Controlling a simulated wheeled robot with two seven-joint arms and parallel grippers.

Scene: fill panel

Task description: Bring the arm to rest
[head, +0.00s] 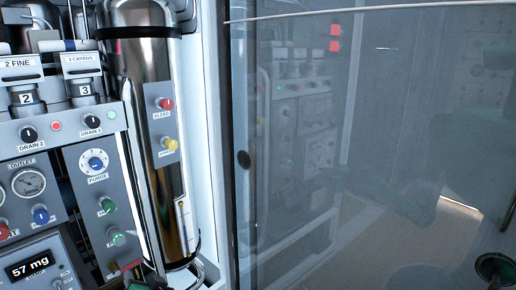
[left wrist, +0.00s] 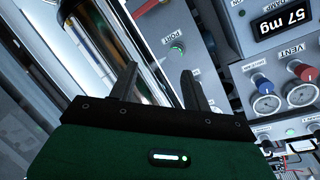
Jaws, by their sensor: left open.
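My left gripper (left wrist: 160,75) is open in the left wrist view, its two dark fingers apart with nothing between them. In the head view only a small dark part of the left gripper (head: 142,281) shows at the bottom edge, below the cylinder (head: 145,130). I cannot tell from these views whether a fingertip touches anything. My right gripper is not clearly in view.
The grey panel (head: 75,185) at the left carries several knobs, a gauge (head: 28,183) and a display (head: 30,265) reading 57 mg. A white frame post (head: 212,130) stands beside the cylinder. A large see-through pane (head: 300,200) fills the right side, with reflections in it.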

